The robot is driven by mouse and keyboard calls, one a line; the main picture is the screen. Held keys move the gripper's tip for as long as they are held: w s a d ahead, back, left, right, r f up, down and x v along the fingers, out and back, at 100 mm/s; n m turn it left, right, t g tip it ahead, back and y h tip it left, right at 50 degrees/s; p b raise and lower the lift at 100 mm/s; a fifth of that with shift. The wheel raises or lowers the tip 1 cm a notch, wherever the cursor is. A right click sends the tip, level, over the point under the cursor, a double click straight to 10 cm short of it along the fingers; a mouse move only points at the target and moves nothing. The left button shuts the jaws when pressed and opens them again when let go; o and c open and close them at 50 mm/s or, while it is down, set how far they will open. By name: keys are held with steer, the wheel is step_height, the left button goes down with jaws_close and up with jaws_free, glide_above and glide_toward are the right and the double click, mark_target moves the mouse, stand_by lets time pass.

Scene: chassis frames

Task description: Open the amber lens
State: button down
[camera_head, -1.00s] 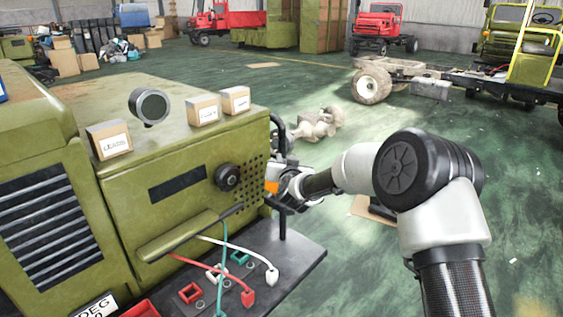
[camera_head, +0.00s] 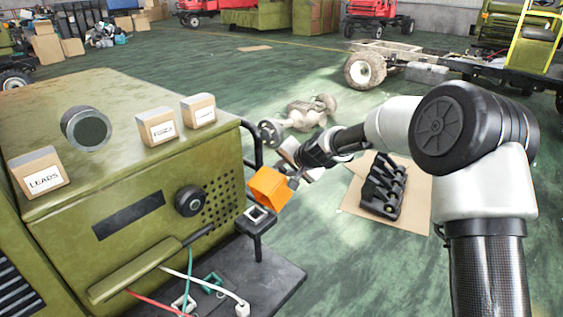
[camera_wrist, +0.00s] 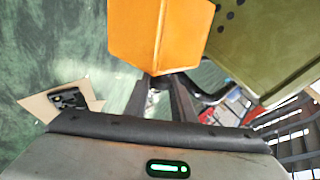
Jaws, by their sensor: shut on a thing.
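The amber lens (camera_head: 268,187) is an orange, box-like cover, tilted, just right of the green cabinet's front corner. Just below it is a dark square mount (camera_head: 256,221) with a pale square in its face. I cannot tell whether the lens touches or joins this mount. My gripper (camera_head: 293,179) reaches in from the right and is shut on the lens's near right edge. In the wrist view, the lens (camera_wrist: 160,35) fills the top middle, beyond my two dark fingers. Their exact contact is partly hidden.
The green cabinet (camera_head: 140,185) has a black knob (camera_head: 190,202), a handle bar and coloured leads. Small boxes, one labelled LEADS (camera_head: 41,172), and a round lamp (camera_head: 86,129) stand on top. A dark shelf (camera_head: 255,275) juts out below. Cardboard with a black part (camera_head: 383,188) lies on the floor.

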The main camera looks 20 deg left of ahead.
steer(key=shift+w+d+f+m+g+y+p, duration=0.15)
steer(key=shift+w+d+f+m+g, duration=0.1)
steer(key=shift+w+f+g, duration=0.2)
steer(key=shift+w+d+f+m+g+y+p, duration=0.15)
steer(key=shift+w+f+m+g, duration=0.1)
steer(key=shift+w+f+g, duration=0.15)
steer(key=c, duration=1.5)
jaws_free()
steer(key=b+v, duration=0.2)
steer(key=v, duration=1.5)
steer(key=shift+s+r, duration=0.2)
